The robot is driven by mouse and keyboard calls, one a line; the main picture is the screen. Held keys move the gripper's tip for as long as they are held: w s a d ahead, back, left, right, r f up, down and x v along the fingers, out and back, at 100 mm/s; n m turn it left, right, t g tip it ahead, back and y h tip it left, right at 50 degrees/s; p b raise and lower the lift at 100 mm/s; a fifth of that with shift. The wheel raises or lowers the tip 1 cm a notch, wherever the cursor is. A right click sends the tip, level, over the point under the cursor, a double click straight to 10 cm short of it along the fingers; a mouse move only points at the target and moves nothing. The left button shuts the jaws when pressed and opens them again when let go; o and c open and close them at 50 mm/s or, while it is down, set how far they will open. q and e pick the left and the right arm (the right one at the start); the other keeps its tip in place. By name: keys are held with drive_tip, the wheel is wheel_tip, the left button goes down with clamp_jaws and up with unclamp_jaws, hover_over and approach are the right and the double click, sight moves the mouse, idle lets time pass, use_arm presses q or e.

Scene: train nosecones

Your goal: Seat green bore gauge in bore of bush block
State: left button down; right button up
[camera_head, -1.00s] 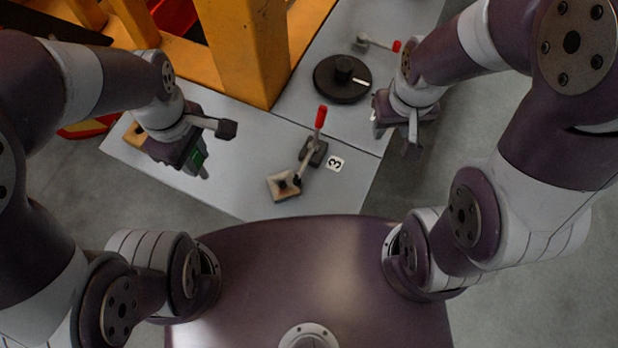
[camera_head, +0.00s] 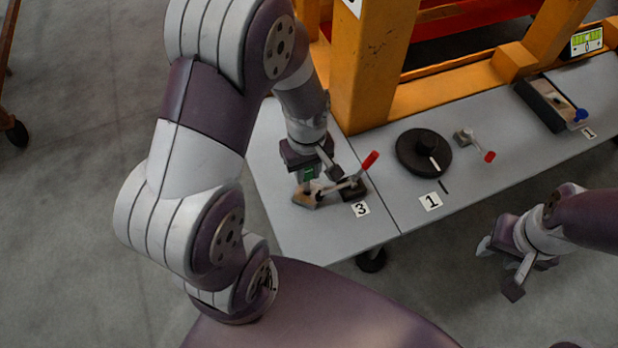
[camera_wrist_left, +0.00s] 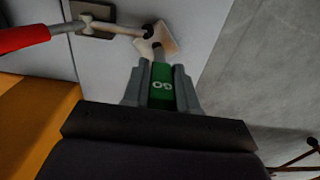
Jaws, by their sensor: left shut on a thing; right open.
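The green bore gauge (camera_wrist_left: 162,85) is marked "GO" and sits between the fingers of my left gripper (camera_wrist_left: 160,75), which is shut on it. Its dark tip points at the tan bush block (camera_wrist_left: 171,38). In the head view the green gauge (camera_head: 309,174) is under my left gripper (camera_head: 308,168), just above the bush block (camera_head: 304,197). The bore is hidden; I cannot tell whether the tip is in it. A toggle clamp with a red handle (camera_head: 369,161) reaches over the block. My right gripper (camera_head: 499,267) is open and empty, in front of the table.
The grey table (camera_head: 290,237) has number labels. A black round disc (camera_head: 424,153), a second red-handled clamp (camera_head: 476,145) and a dark tray (camera_head: 549,104) lie to the right. An orange post (camera_head: 372,65) rises close behind the block.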

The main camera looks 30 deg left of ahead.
sight(307, 178)
use_arm(q)
drive_tip(key=shift+w+f, duration=0.25)
drive_tip(key=shift+w, duration=0.1)
drive_tip(key=f, duration=0.4)
drive_tip(key=shift+a+f+p, duration=0.1)
drive_tip(key=shift+a+p, duration=0.2)
drive_tip(key=c, duration=0.9)
unclamp_jaws()
drive_tip(key=shift+d, duration=0.1)
wheel_tip(307, 178, up, 12)
drive_tip(key=shift+f+b, duration=0.15)
drive_tip(key=shift+b, duration=0.4)
drive_tip(key=s+m, duration=0.1)
drive_tip(key=m, duration=0.2)
drive_tip(key=s+d+m+t, duration=0.1)
drive_tip(key=m, duration=0.3)
drive_tip(key=s+d+m, duration=0.1)
drive_tip(key=s+m, duration=0.1)
drive_tip(key=m, duration=0.1)
drive_tip(key=shift+s+d+f, duration=0.1)
drive_tip(key=shift+d, duration=0.1)
